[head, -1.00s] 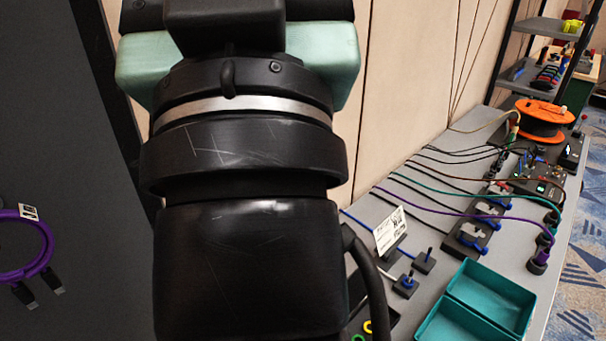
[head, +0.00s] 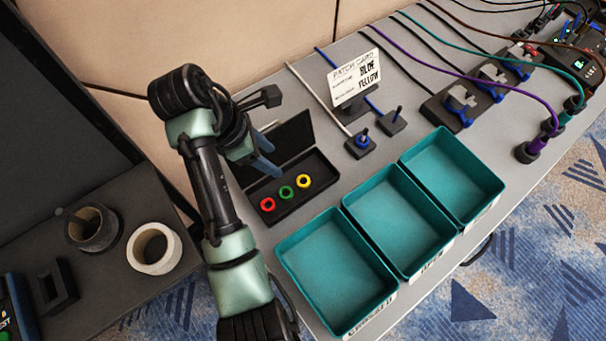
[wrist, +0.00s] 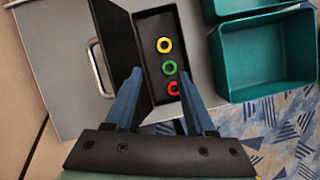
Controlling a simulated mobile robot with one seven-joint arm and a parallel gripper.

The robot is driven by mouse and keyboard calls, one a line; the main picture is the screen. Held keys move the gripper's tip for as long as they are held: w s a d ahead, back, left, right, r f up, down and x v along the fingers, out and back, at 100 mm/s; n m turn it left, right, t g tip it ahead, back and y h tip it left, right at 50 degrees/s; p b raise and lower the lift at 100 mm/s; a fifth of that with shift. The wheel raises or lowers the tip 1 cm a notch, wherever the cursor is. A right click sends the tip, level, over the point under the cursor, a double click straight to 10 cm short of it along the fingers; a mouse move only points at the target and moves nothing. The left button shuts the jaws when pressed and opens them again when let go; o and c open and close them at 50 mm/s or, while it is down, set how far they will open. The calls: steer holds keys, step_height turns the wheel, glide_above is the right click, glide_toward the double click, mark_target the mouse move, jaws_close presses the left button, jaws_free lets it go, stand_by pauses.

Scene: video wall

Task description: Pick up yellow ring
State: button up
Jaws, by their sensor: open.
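The yellow ring (head: 304,181) lies in a shallow black open case (head: 318,165), at the right end of a row with a green ring (head: 287,192) and a red ring (head: 267,205). In the wrist view the yellow ring (wrist: 164,45) is farthest from my gripper, with the green ring (wrist: 169,68) and the red ring (wrist: 174,88) nearer. My gripper (wrist: 160,72) is open and empty, its blue fingers apart and pointing toward the case. In the head view my gripper (head: 264,156) is above the case's raised lid side.
Three teal bins (head: 335,268) stand in front of and right of the case. A patch card (head: 357,80) on a stand and small blue-topped posts (head: 361,142) are behind. A dark side table (head: 110,262) with tape rolls (head: 153,248) is at left.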

steer(key=b, duration=0.6)
glide_toward(304, 183)
steer(key=shift+w+a+f, duration=0.15)
steer(key=shift+a, duration=0.05)
steer(key=shift+d+b+x, duration=0.15)
steer(key=shift+b+x, duration=0.05)
steer(key=shift+x, duration=1.35)
steer(key=shift+d+b+x, duration=0.15)
steer(key=shift+x, duration=1.4)
jaws_close()
